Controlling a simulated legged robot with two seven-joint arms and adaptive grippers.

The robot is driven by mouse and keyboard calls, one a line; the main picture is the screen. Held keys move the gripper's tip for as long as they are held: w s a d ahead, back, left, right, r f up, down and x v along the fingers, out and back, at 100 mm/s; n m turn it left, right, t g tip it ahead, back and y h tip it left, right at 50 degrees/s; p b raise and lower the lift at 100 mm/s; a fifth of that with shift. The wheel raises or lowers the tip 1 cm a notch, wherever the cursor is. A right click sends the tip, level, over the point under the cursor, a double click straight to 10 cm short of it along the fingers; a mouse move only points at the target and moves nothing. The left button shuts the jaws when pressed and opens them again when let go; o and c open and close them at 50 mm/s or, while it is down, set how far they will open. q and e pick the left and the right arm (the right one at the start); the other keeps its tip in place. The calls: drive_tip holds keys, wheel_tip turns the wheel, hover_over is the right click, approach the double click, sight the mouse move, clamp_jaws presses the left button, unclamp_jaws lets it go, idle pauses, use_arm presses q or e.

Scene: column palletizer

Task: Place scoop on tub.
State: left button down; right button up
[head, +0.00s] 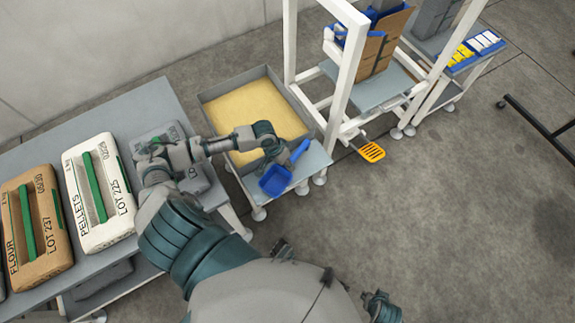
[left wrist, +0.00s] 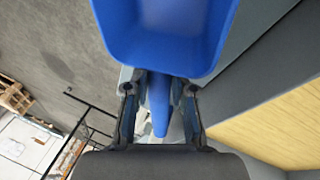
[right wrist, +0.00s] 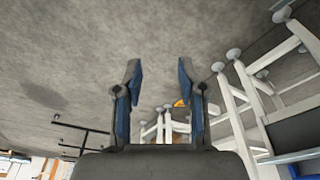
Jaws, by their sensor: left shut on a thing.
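The blue scoop (head: 275,181) is in my left gripper (head: 284,160), over the small grey shelf at the front of the tub. In the left wrist view its handle (left wrist: 159,105) lies between the two fingers, and its bowl (left wrist: 165,40) fills the top. I cannot tell whether the scoop touches the shelf. The grey tub (head: 232,83) holds yellow granular material and stands just behind the gripper; the material also shows at the right of the left wrist view. My right gripper (right wrist: 159,75) is open and empty, low over the floor.
The grey shelf (head: 314,161) adjoins the tub. A table (head: 160,95) with sacks is at left. The floor at right is mostly clear.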

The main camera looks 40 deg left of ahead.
use_arm(q)
drive_tip(key=shift+a+f, duration=0.15)
drive_tip(key=shift+f, duration=0.25)
drive_tip(key=shift+a, duration=0.25)
drive_tip(key=c, duration=1)
unclamp_jaws()
drive_tip(key=shift+d, duration=0.25)
use_arm(e)
drive_tip(key=shift+a+r, duration=0.15)
drive_tip(key=shift+r, duration=0.15)
use_arm(q)
drive_tip(key=shift+r, duration=0.1)
drive_tip(key=shift+r, duration=0.35)
drive_tip(key=p+v, duration=0.3)
drive_tip(key=v, duration=0.7)
drive_tip(key=shift+s+a+r, duration=0.1)
drive_tip(key=shift+a+r, duration=0.15)
drive_tip(key=shift+a, duration=0.05)
drive_tip(key=shift+r, duration=0.3)
use_arm(e)
wheel_tip(320, 180, down, 9)
drive_tip(key=s, duration=0.1)
drive_tip(key=shift+r, duration=0.15)
